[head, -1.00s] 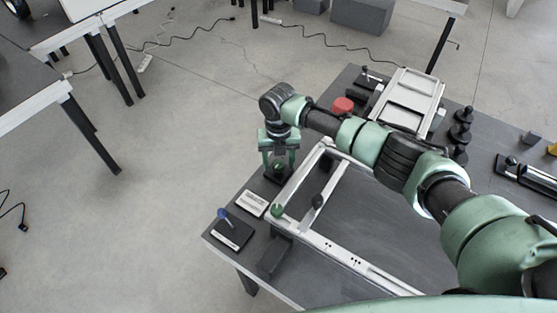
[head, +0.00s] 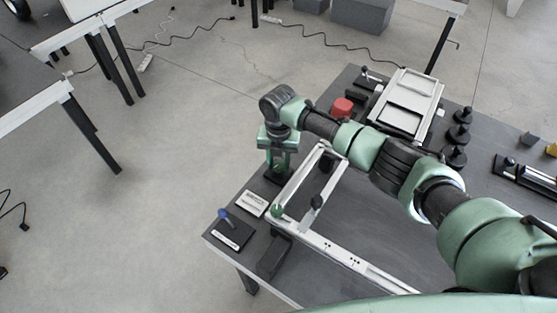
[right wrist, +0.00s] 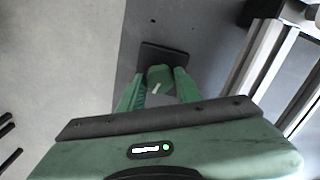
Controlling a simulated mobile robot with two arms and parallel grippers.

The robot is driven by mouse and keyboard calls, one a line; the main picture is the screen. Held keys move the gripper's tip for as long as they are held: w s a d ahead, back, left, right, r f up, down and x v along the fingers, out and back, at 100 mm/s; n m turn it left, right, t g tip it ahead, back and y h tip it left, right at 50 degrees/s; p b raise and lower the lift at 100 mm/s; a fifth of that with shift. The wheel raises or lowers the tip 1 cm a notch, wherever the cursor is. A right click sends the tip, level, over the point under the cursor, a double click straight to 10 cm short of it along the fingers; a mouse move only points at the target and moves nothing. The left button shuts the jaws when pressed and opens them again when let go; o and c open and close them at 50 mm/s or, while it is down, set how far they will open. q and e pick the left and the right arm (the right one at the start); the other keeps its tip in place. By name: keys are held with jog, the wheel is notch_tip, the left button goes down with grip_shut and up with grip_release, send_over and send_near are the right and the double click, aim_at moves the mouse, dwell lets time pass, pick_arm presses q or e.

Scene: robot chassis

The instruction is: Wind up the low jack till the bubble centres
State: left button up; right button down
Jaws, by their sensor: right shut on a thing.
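My right gripper (head: 278,165) points down at the far left of the table and is shut on a green knob. In the right wrist view the green knob (right wrist: 160,78) has a pale mark on top and sits between the fingers, above a dark square base plate (right wrist: 168,56). The white chassis frame (head: 345,255) lies beside the gripper on the right. A green ball-like part (head: 277,210) is at its near left corner, above a dark block (head: 273,257). I cannot make out a bubble. My left gripper is not in view.
A blue-handled lever on a black plate (head: 232,236) and a white label card (head: 253,204) stand near the table's left edge. A red part (head: 342,107), a white tray (head: 406,101) and black stacked pieces (head: 457,135) lie farther back. Open floor is to the left.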

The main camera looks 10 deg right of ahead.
jog(key=m+p, duration=0.2)
jog(key=m, duration=0.3)
jog(key=shift+r+m, duration=0.1)
jog(key=shift+m, duration=0.3)
jog(key=m+p, duration=0.2)
jog(key=m, duration=0.4)
jog(key=m+p, duration=0.2)
jog(key=m, duration=0.4)
jog(key=m+p, duration=0.2)
jog(key=m, duration=0.4)
jog(key=c, duration=1)
grip_release()
